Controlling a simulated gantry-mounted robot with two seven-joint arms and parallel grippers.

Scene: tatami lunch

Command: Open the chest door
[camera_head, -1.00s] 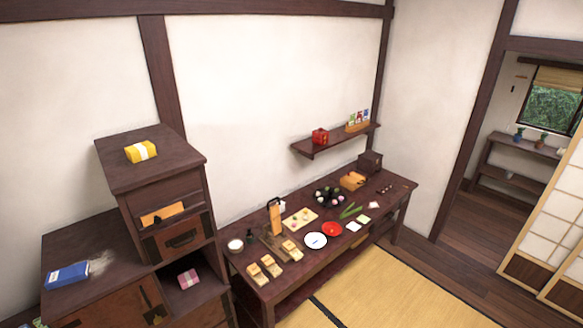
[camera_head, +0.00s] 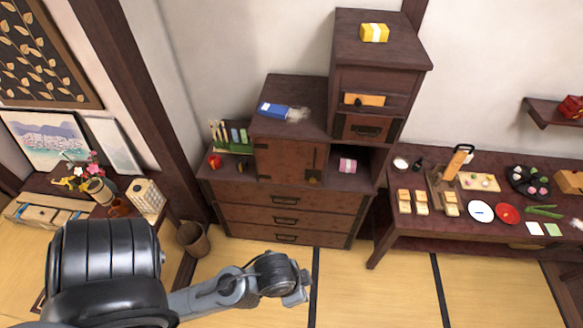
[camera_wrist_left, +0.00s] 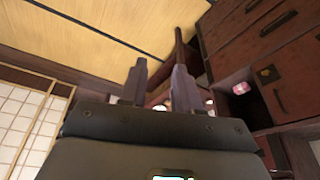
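The step chest stands against the wall in the head view, and its door (camera_head: 286,160) is a red-brown panel in the middle tier. The door looks closed, with dark metal fittings (camera_head: 313,165) at its right side. My left arm reaches in from the lower left, in front of the chest and apart from it. My left gripper (camera_wrist_left: 160,75) shows in the left wrist view with its two fingers apart and nothing between them. Part of the chest (camera_wrist_left: 245,25) shows at the right of that view. My right gripper is not in view.
An open compartment with a pink box (camera_head: 347,165) is right of the door. A blue packet (camera_head: 275,110) lies on top. Wide drawers (camera_head: 285,218) are below. A waste bin (camera_head: 193,239) stands left, a food table (camera_head: 385,230) right. Tatami (camera_head: 375,295) in front is clear.

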